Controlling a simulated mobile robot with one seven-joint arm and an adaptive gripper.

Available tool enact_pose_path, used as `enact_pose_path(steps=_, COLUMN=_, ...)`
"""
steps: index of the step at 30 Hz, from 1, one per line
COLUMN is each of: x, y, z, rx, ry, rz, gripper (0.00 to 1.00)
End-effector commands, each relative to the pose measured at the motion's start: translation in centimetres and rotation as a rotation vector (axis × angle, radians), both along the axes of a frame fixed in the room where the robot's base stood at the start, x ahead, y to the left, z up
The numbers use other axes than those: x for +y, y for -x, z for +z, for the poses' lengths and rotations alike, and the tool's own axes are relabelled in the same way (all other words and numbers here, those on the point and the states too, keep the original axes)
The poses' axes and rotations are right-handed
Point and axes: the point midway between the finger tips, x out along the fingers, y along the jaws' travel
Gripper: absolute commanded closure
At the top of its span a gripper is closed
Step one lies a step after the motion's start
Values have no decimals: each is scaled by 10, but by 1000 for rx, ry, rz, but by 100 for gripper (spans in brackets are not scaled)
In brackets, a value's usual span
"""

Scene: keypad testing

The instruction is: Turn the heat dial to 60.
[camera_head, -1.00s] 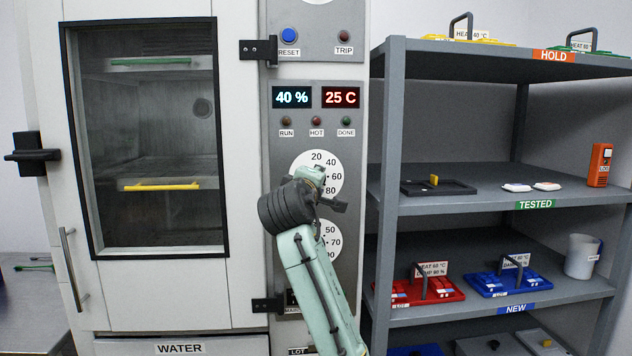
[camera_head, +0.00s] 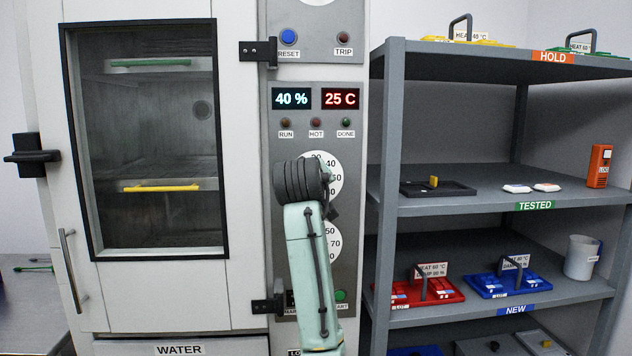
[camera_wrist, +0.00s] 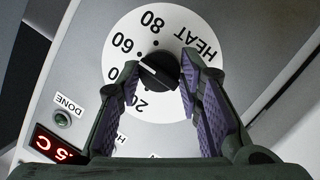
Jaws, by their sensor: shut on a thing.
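The heat dial is a white disc with black numbers, on the grey panel under the two displays, and it shows in the head view (camera_head: 334,170). In the wrist view the dial face (camera_wrist: 180,28) reads HEAT, 80, 60 and 20, with other numbers partly covered. In the head view my wrist hides the fingers and knob.
A second white dial (camera_head: 331,240) lies just below, partly behind my arm. The displays read 40 % (camera_head: 291,98) and 25 C (camera_head: 341,97). The grey shelf rack (camera_head: 388,150) stands close on the right, and a black hinge (camera_head: 259,50) sticks out at upper left.

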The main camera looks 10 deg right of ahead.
Motion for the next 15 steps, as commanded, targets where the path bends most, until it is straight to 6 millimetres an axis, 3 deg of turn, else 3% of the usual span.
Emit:
enact_pose_path(steps=14, x=0, y=0, z=-1, rx=3, ry=-15, rz=0, gripper=95)
enact_pose_path(steps=15, x=0, y=0, z=-1, rx=3, ry=-15, rz=0, gripper=66)
